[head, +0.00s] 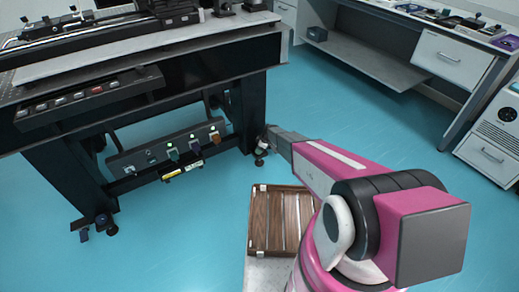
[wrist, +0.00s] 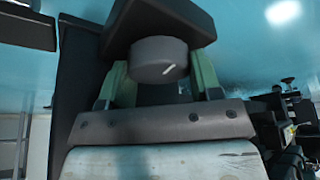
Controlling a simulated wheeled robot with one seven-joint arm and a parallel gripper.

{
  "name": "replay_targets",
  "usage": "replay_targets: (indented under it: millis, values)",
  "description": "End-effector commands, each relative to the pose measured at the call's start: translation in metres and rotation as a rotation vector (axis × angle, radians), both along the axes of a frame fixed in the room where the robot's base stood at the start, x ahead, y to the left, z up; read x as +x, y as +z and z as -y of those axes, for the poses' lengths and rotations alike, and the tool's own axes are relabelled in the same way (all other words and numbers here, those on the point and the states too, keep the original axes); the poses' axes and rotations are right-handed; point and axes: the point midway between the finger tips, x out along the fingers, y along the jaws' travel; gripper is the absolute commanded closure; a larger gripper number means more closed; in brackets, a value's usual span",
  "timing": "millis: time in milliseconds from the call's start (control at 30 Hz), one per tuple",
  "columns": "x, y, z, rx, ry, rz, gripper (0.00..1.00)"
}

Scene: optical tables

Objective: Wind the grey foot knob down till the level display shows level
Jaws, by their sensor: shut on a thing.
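The grey foot knob (wrist: 158,60) shows in the wrist view as a short grey cylinder with a small white mark on its face, beneath a dark block. My gripper (wrist: 160,78) has its two green fingers on either side of the knob and is shut on it. In the head view my gripper (head: 268,140) is at the foot of the optical table's right leg (head: 250,110), low near the floor. The knob is too small and covered to make out there. I cannot make out a level display or its reading in either view.
The optical table (head: 200,58) carries a button panel (head: 90,97) and, lower down, a socket rail (head: 150,153). Another foot (head: 100,224) stands at left. The blue floor to the right is clear up to a bench (head: 455,60).

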Motion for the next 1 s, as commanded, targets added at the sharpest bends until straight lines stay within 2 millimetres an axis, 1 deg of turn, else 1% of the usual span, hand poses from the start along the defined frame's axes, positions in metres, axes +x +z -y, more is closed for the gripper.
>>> replay_targets:
  millis: [133,433,467,500,833,1000]
  values:
    - [-0.001,0.000,0.000,0.000,-0.065,0.000,0.65]
    - [0.000,0.000,0.000,0.000,-0.075,0.000,0.65]
    - [0.000,0.000,0.000,0.000,-0.075,0.000,0.38]
    - [0.000,0.000,0.000,0.000,-0.074,-0.001,0.31]
    - [-0.001,0.002,0.001,0.000,-0.074,0.000,0.31]
    - [-0.002,0.013,0.005,0.000,-0.074,0.001,0.31]
